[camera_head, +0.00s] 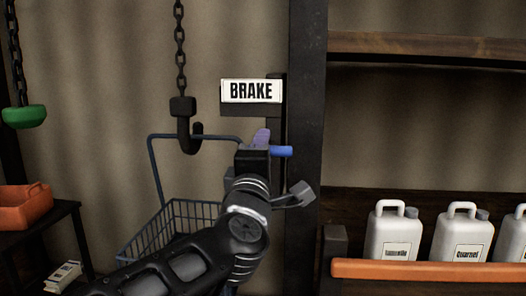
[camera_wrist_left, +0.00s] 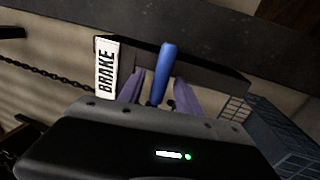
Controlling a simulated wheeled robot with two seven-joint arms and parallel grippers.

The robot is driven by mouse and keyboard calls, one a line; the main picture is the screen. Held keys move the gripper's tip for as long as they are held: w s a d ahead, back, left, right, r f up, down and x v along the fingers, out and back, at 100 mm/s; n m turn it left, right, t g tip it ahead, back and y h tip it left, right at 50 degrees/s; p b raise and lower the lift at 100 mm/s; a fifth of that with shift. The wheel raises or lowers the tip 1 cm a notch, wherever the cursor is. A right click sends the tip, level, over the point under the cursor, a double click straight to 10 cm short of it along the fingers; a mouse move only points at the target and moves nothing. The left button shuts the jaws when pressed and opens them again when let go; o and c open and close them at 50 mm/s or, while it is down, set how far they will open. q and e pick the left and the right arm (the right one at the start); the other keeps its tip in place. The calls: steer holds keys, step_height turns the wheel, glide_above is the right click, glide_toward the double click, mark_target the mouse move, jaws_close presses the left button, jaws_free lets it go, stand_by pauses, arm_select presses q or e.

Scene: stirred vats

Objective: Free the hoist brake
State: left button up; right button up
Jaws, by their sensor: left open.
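The brake is marked by a white sign reading BRAKE (camera_head: 251,91), fixed beside a dark post; the sign also shows in the left wrist view (camera_wrist_left: 106,68). Its blue lever (camera_head: 282,151) sticks out to the right just behind my left gripper (camera_head: 262,138). In the left wrist view the lever (camera_wrist_left: 168,62) stands between the two purple fingers of my left gripper (camera_wrist_left: 158,91), which are open. Whether either finger touches the lever I cannot tell. My gripper hides part of the lever's mount. My right gripper is not in view.
A hoist chain with a dark hook (camera_head: 186,128) hangs left of the brake, at the handle of a blue wire basket (camera_head: 162,232). A green weight (camera_head: 23,116) hangs at far left above an orange bin (camera_head: 22,204). White jugs (camera_head: 393,234) stand on the right shelf.

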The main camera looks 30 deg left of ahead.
arm_select(q)
steer(key=v, duration=0.7)
steer(key=shift+s, duration=0.2)
steer(key=shift+f, duration=0.1)
